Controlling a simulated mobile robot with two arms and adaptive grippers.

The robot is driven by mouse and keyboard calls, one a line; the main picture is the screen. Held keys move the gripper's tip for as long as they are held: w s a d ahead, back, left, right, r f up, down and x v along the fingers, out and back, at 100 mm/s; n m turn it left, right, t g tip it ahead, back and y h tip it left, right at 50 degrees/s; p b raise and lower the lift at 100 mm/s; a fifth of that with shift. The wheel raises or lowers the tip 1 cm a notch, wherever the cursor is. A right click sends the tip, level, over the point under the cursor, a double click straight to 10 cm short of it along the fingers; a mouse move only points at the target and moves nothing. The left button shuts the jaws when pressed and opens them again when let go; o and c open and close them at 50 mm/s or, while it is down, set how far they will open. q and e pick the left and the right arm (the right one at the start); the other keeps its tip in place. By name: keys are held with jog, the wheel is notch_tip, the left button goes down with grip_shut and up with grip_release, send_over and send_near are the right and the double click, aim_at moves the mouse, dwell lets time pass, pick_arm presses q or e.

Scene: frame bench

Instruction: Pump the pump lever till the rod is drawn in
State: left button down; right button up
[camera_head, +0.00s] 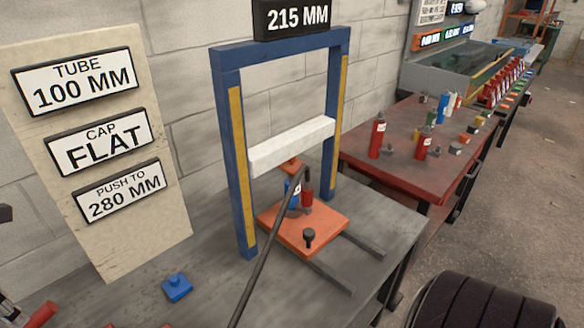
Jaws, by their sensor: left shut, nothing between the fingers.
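The pump lever (262,252) is a long thin dark bar. It slants up from the bottom edge to the middle of the blue press frame (231,150). Its top end is beside a small blue and red body (307,192) on an orange plate (285,236). A rod cannot be made out clearly there. A white crossbar (290,146) spans the frame above. The sign on top reads 215 MM. Only a small dark piece at the left edge, seemingly my left gripper (5,213), shows; it is shut, empty and well apart from the lever. My right gripper is not visible.
A board (160,222) with signs, one reading PUSH TO 280 MM, leans at left. A blue block (176,289) and a red cylinder (42,314) lie on the grey bench (385,222). A red table (352,150) with bottles stands right. A ribbed black shape fills the lower right.

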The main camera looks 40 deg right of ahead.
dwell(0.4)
pick_arm(q)
notch_tip(320, 180, down, 9)
jog(key=b, duration=0.6)
jog(key=shift+r, duration=0.1)
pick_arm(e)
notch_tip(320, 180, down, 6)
pick_arm(q)
jog(key=shift+r, duration=0.25)
notch_tip(320, 180, up, 8)
jog(key=p, duration=0.5)
jog(key=shift+r, duration=0.2)
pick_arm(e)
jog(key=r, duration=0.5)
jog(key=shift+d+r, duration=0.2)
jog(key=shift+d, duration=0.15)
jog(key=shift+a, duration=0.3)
pick_arm(q)
jog(key=shift+f, duration=0.1)
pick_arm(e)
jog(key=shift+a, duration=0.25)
